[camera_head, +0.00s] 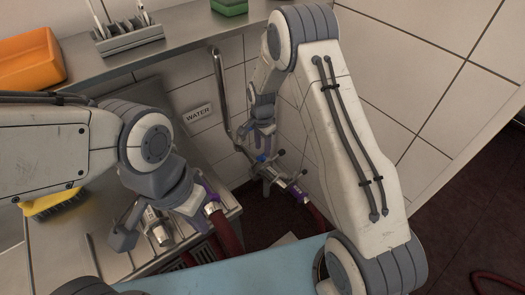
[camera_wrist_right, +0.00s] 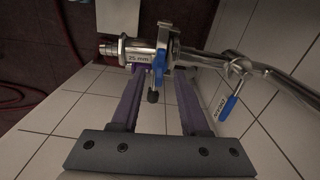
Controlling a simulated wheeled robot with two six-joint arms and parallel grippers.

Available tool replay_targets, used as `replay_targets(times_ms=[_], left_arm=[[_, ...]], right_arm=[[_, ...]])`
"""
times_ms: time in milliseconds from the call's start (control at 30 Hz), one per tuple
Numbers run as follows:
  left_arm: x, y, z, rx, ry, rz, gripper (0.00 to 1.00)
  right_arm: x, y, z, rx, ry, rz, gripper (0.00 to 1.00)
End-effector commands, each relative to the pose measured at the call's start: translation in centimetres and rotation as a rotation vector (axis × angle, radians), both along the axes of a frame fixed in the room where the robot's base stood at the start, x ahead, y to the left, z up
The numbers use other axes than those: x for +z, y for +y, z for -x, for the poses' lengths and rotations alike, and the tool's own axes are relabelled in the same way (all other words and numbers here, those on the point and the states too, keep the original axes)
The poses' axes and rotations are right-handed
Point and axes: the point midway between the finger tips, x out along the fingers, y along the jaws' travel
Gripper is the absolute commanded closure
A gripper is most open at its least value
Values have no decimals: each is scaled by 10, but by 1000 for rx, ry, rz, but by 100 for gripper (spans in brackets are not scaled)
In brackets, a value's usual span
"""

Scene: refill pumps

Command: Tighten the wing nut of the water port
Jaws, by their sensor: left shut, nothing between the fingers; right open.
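The water port is a steel pipe (camera_head: 221,85) below the WATER sign (camera_head: 198,114), with a metal coupling (camera_head: 285,180) at its lower end. In the right wrist view the coupling (camera_wrist_right: 138,50) is marked 25 mm and carries a clamp with a blue piece (camera_wrist_right: 160,62), apparently the wing nut, and a dark stud end (camera_wrist_right: 153,97). My right gripper (camera_head: 254,155) is open. Its purple fingers (camera_wrist_right: 162,75) lie either side of the blue piece; contact cannot be told. My left gripper (camera_head: 207,192) is shut and empty, close to a purple-collared red hose.
A blue lever (camera_wrist_right: 230,106) sits on the pipe, near the tiled wall. A loose-looking metal fitting (camera_head: 157,226) lies by the steel counter (camera_head: 70,255). A yellow brush (camera_head: 52,203), orange bin (camera_head: 30,60) and rack (camera_head: 128,37) stand left. Red hose (camera_head: 495,285) lies on the floor.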

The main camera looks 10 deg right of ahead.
Motion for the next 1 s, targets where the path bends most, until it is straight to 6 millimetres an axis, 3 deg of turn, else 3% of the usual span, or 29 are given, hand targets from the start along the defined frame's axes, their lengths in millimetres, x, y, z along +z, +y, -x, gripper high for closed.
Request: replay_targets(times_ms=[200,400,1000], left_arm=[[-4,0,0,0,0,0,100],[-6,0,0,0,0,0,100],[-6,0,0,0,0,0,100]], right_arm=[[46,1,-1,0,-6,-1,55],[73,2,0,0,-3,0,55],[80,2,0,3,-1,0,55]])
